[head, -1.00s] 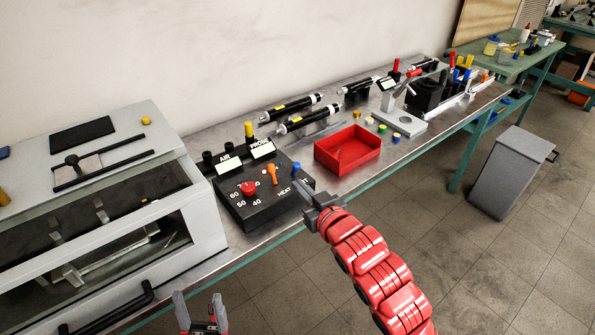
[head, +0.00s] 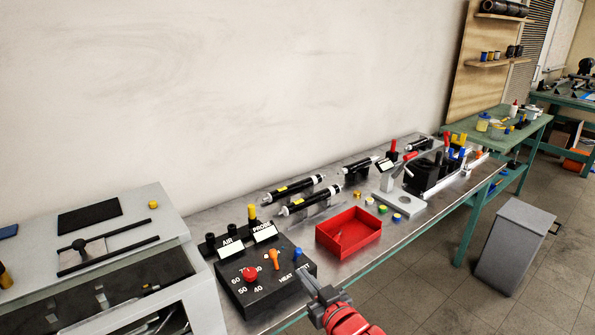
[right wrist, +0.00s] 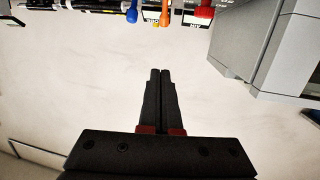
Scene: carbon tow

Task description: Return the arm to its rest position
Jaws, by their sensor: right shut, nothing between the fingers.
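My right gripper (head: 318,287) shows at the bottom of the head view, in front of the right edge of the black control box (head: 240,297). Its two fingers are together with nothing between them, as the right wrist view (right wrist: 160,80) also shows. The red arm behind it is mostly cut off by the lower edge. I cannot tell whether the fingertips touch the box. My left gripper is outside the head view.
The control box has a red knob (head: 250,274), an orange lever (head: 274,259) and a blue knob (head: 297,252). A red tray (head: 365,252) stands to its right. A grey machine (head: 170,215) is at left. A grey bin (head: 513,250) stands on the floor at right.

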